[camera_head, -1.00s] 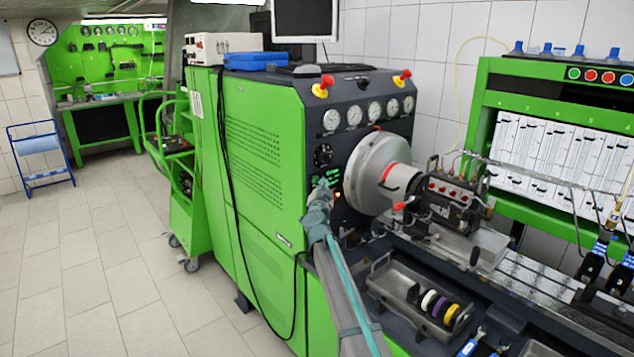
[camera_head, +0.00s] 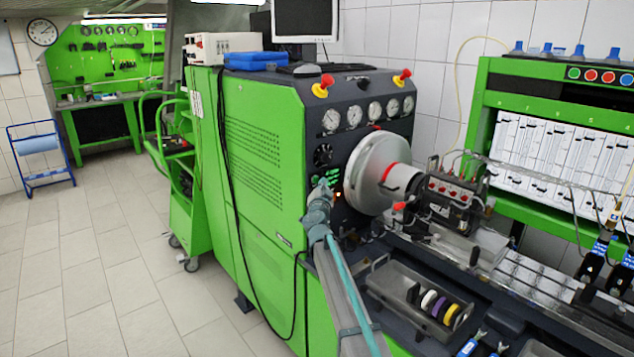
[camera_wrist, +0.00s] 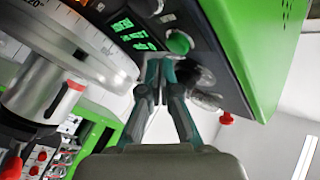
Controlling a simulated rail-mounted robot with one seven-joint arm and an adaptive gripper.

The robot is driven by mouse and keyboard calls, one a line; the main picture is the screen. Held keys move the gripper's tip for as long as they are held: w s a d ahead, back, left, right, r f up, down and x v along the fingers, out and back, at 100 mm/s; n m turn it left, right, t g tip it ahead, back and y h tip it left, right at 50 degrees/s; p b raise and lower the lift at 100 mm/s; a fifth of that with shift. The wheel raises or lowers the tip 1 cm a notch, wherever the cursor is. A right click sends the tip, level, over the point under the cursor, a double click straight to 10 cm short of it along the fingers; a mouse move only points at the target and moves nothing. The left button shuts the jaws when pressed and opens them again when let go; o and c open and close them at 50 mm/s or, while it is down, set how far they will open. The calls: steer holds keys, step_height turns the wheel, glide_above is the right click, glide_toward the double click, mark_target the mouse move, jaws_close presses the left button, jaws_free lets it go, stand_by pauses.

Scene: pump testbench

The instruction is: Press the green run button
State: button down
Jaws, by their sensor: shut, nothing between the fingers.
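The green run button (camera_wrist: 180,42) is a round, domed green button on the dark control panel, beside the lit green display (camera_wrist: 130,33) in the wrist view. My gripper (camera_wrist: 160,64) is shut and empty. Its fingertips appear just below and left of the button in the wrist view; I cannot tell whether they touch the panel. In the head view my gripper (camera_head: 322,188) is at the front panel of the green test bench (camera_head: 262,150), below the round black dial. There my gripper partly covers the panel's small controls, and the button is too small to make out surely.
The large grey flywheel disc (camera_head: 372,172) stands right of my gripper, also close at left in the wrist view (camera_wrist: 85,35). Red mushroom buttons (camera_head: 327,80) sit on the bench top. A tray (camera_head: 405,292) with coloured rings lies at lower right.

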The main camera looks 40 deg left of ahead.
steer(key=shift+a, duration=0.1)
steer(key=shift+a+p, duration=0.3)
steer(key=shift+p, duration=0.05)
